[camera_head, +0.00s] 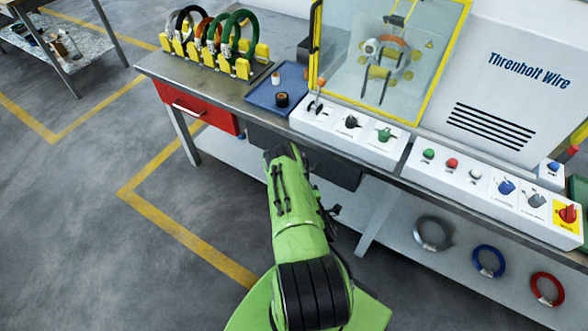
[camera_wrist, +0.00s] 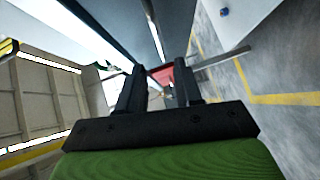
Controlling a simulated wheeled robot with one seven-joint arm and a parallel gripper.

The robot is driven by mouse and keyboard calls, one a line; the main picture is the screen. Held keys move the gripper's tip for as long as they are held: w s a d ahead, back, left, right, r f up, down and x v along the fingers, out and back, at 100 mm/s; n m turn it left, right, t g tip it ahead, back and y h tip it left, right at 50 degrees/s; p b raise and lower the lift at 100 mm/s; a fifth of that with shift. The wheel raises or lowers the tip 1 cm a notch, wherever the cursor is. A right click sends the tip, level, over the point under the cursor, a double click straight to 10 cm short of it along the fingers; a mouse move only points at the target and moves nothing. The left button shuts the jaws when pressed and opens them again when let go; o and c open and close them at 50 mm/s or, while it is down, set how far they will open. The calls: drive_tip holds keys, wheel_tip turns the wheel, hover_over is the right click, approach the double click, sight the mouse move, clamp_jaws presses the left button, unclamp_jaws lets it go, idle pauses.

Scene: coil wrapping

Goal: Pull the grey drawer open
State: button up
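The grey drawer (camera_head: 338,170) is a dark front under the bench top, to the right of the red drawer in the head view. It looks shut, and my arm covers part of its front. Its handle is hidden there. My gripper's fingers are hidden in the head view, behind my green wrist close to this drawer. In the wrist view my gripper (camera_wrist: 157,76) has its two black fingers apart.
The red drawer (camera_head: 198,105) with a pale handle is shut at the left. A lower shelf (camera_head: 390,222) holds several coils at right. Above are a blue tray (camera_head: 262,97) and control panels (camera_head: 345,125). Floor in front and left is clear.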

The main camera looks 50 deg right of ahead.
drive_tip(key=shift+w+f+b, duration=0.2)
drive_tip(key=shift+f+b, duration=0.15)
drive_tip(key=shift+b, duration=0.9)
drive_tip(key=x, duration=0.3)
drive_tip(key=b+x, duration=0.1)
drive_tip(key=x, duration=0.3)
drive_tip(key=b+x, duration=0.1)
drive_tip(key=x, duration=0.2)
drive_tip(key=shift+w+d+r, duration=0.15)
drive_tip(key=shift+w+r, duration=0.05)
drive_tip(key=shift+r, duration=0.05)
clamp_jaws()
